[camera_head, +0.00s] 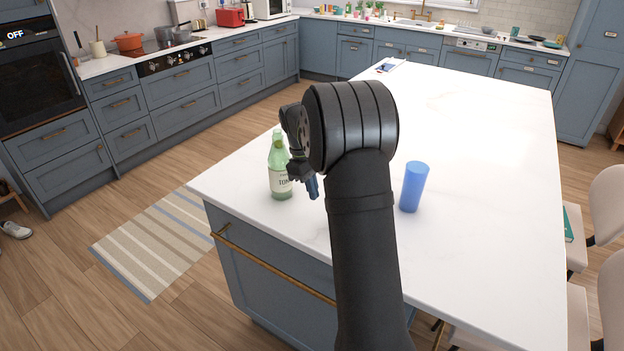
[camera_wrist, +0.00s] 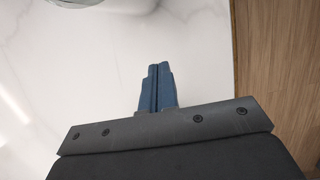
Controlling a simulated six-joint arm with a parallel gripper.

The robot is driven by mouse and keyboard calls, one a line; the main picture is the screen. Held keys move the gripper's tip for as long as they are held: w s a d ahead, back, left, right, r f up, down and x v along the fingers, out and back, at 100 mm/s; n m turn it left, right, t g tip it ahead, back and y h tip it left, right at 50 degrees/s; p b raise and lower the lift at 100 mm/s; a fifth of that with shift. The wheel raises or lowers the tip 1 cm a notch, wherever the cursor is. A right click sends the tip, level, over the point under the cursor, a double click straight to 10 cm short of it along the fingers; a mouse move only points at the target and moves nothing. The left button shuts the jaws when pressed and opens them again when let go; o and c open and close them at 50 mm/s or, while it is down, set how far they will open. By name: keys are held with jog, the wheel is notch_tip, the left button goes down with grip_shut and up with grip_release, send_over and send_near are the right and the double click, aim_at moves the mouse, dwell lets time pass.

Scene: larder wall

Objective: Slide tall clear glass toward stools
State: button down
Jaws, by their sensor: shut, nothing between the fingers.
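I cannot make out a tall clear glass in the head view. A blue cylinder (camera_head: 414,187) stands upright on the white island top (camera_head: 470,200), right of my arm. A green glass bottle with a white label (camera_head: 279,180) stands near the island's left edge. My gripper (camera_head: 314,189) is shut and empty, just right of the bottle and pointing down; whether it touches the bottle is unclear. The wrist view shows the blue fingers (camera_wrist: 157,72) together over bare white top. A curved pale edge (camera_wrist: 76,2) is cut off at that view's top; I cannot tell what it is.
Cream stools (camera_head: 607,205) stand along the island's right side, one with a teal book (camera_head: 568,225). A phone or card (camera_head: 390,65) lies at the island's far end. The top between the blue cylinder and the right edge is clear. My arm hides part of the middle.

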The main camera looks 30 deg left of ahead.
jog(key=x, duration=0.4)
jog(key=d, duration=0.3)
jog(key=shift+d, duration=0.55)
jog(key=d, duration=1.4)
jog(key=shift+s, duration=0.2)
jog(key=shift+a, duration=0.15)
